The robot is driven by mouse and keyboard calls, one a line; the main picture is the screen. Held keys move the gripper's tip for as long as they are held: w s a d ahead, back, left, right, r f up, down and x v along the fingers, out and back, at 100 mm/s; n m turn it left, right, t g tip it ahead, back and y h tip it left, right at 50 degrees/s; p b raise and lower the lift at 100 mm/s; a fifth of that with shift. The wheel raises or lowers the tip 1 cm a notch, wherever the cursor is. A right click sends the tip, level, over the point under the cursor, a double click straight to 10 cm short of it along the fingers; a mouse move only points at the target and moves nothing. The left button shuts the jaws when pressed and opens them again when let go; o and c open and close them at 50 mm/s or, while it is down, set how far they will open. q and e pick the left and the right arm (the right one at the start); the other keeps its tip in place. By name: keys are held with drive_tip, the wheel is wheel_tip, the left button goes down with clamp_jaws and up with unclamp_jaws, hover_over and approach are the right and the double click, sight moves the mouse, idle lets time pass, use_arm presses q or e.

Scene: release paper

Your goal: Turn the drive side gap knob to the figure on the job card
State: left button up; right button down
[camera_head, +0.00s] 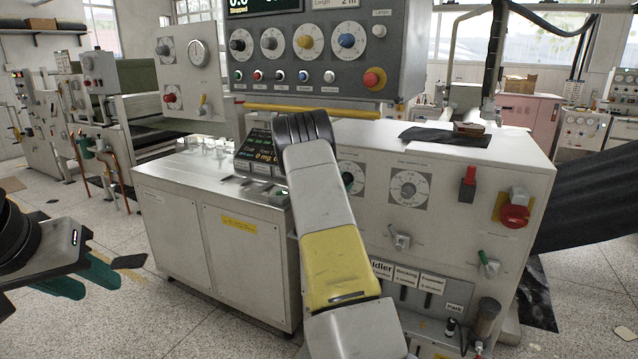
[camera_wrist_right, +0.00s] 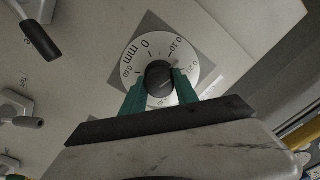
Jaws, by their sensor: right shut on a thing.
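In the right wrist view, a round black knob (camera_wrist_right: 159,70) sits at the middle of a white dial (camera_wrist_right: 146,55) marked "0 mm" and "0.10". My right gripper (camera_wrist_right: 160,82) has its green fingers on both sides of that knob, shut on it. The knob's pointer is too dark to read. In the head view my right arm hides most of this gripper; part of a dial (camera_head: 357,172) shows beside the arm. A second gap-type dial (camera_head: 409,188) stands to its right. My left gripper (camera_head: 88,279) is open and empty at the left. I cannot make out a job card.
A control panel (camera_head: 330,76) with several knobs and buttons hangs above. A red switch (camera_head: 515,214) and small levers (camera_head: 399,237) stick out of the white front.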

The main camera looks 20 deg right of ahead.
drive_tip(key=shift+f, duration=0.1)
drive_tip(key=c, duration=0.9)
unclamp_jaws()
drive_tip(key=shift+c, duration=0.2)
drive_tip(key=v, duration=0.8)
